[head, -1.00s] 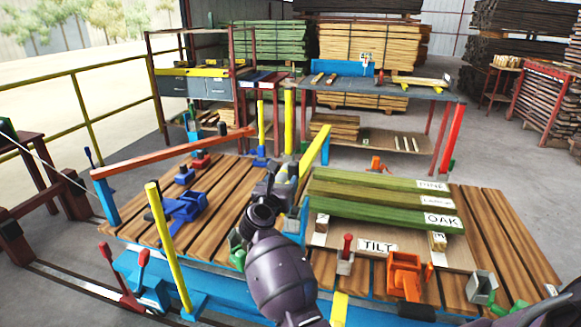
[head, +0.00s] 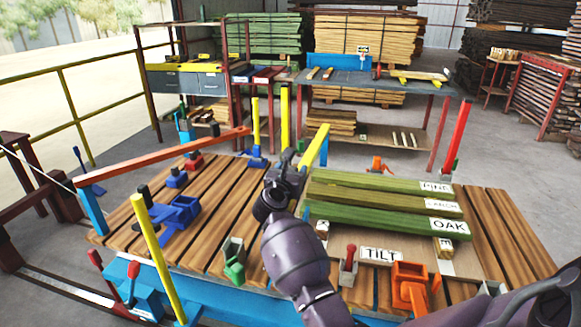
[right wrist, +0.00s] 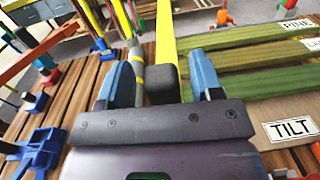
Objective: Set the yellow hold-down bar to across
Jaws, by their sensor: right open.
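The yellow hold-down bar (head: 315,146) lies beside the left ends of the green boards and slants away toward the back of the bench. Its near end is partly hidden by my right gripper (head: 287,162). In the right wrist view the bar (right wrist: 166,36) runs away from a black grip (right wrist: 162,84) at its near end. My right gripper (right wrist: 164,85) is open, with one blue finger on each side of the black grip. A gap shows at both sides; I cannot tell whether the grip is touched. My left gripper is out of view.
Green boards (head: 385,205) labelled PINE, LARCH and OAK lie right of the bar. An upright yellow post (head: 285,116) stands behind my gripper. Blue clamps (head: 178,212) and a long orange rail (head: 165,158) are on the left. An orange clamp (head: 409,286) stands at the front.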

